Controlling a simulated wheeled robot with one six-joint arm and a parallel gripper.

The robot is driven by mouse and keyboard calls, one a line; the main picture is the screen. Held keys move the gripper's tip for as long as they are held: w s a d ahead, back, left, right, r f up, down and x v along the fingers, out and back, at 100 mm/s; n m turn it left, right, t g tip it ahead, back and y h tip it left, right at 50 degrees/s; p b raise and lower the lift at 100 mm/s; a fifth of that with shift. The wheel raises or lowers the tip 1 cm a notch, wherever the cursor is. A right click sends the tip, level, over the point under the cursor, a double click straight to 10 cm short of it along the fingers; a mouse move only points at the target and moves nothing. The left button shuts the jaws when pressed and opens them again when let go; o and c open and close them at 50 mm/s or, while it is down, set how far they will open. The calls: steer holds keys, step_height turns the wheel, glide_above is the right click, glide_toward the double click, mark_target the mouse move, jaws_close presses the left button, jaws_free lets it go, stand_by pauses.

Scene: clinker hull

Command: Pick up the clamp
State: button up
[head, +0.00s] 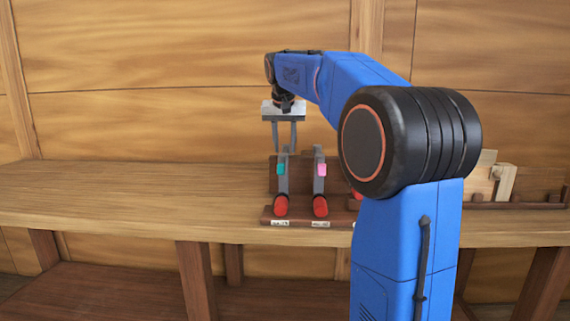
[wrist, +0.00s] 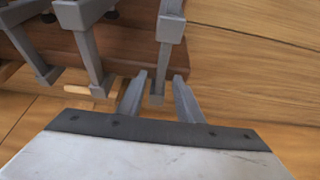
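A grey clamp with a teal tag and red handle (head: 282,184) stands upright in a dark wooden rack (head: 266,216) on the bench. A similar clamp with a pink tag (head: 320,184) stands just to its right. My gripper (head: 284,149) points down over the teal-tagged clamp, with its two fingers apart. In the wrist view, my gripper (wrist: 160,76) is open, and the end of a grey clamp bar (wrist: 168,55) shows between the fingertips. I cannot tell whether they touch. The task does not say which clamp is meant.
More grey clamps (wrist: 92,55) hang in a row at the left of the wrist view. My arm hides part of the rack in the head view. A wooden tray with pale blocks (head: 482,184) is at the right. The bench (head: 120,200) is clear on the left, with a plank wall behind.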

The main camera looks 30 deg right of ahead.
steer(key=shift+w+f, duration=0.15)
steer(key=shift+f, duration=0.15)
steer(key=shift+f, duration=0.25)
stand_by(0.4)
steer(key=shift+c, duration=0.4)
jaws_close()
steer(key=shift+d, duration=0.1)
stand_by(1.0)
